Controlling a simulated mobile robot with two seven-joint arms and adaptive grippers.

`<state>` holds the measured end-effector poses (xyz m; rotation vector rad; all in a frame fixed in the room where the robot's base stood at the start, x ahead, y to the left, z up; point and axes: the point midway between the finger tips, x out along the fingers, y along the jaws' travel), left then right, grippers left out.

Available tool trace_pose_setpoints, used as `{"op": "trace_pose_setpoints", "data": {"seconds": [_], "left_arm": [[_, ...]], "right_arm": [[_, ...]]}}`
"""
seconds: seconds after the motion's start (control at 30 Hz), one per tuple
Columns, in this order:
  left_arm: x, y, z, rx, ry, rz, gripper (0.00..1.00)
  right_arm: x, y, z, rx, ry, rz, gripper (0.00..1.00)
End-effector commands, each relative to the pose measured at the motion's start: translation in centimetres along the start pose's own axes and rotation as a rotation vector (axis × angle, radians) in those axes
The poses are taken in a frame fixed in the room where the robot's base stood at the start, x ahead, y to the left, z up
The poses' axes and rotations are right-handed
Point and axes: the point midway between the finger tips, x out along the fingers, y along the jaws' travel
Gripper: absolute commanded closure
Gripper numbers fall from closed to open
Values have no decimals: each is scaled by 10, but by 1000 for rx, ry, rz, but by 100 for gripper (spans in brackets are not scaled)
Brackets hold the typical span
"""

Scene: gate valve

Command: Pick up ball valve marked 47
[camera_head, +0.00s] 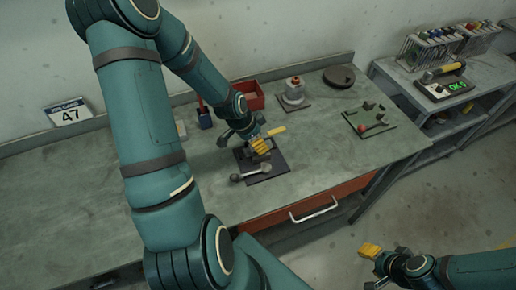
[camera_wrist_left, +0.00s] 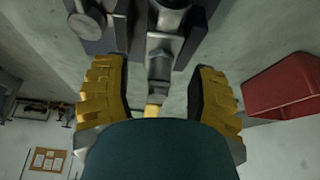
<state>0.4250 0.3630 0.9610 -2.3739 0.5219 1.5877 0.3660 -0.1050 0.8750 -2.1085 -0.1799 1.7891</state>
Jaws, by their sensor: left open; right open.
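A metal valve (camera_head: 250,174) with grey fittings and a yellow lever (camera_head: 277,131) lies on a dark mat (camera_head: 282,164) on the workbench. My left gripper (camera_head: 261,146), with yellow finger pads, is over the mat and partly hides the valve. In the left wrist view, my left gripper (camera_wrist_left: 158,100) is open, its pads on either side of grey metal valve parts (camera_wrist_left: 159,68); whether they touch cannot be told. A card marked 47 (camera_head: 69,114) stands at the bench's left back, away from the valve. My right gripper (camera_head: 375,266) is open and empty at lower right, off the bench.
A red bin (camera_head: 250,95), a fitting with a red top (camera_head: 294,91), a dark disc (camera_head: 339,76) and a green board with parts (camera_head: 369,119) occupy the bench's back and right. A side table (camera_head: 480,78) holds tools. The left bench surface is mostly clear.

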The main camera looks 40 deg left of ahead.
Motion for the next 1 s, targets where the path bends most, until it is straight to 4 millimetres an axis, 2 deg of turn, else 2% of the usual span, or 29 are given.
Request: {"op": "trace_pose_setpoints", "data": {"seconds": [0.1,0.33,0.37,0.5,0.53,1.0], "left_arm": [[8,0,0,1,-1,0,42],[9,0,0,0,-1,-1,42],[9,0,0,0,-1,-1,46],[9,0,0,0,-1,-1,96],[9,0,0,0,-1,-1,100],[7,0,-1,1,1,-2,100]], "right_arm": [[1,0,0,0,0,0,53],[1,0,0,0,0,0,53],[1,0,0,0,0,0,53],[1,0,0,0,0,0,53],[1,0,0,0,0,0,53],[1,0,0,0,0,0,53]]}}
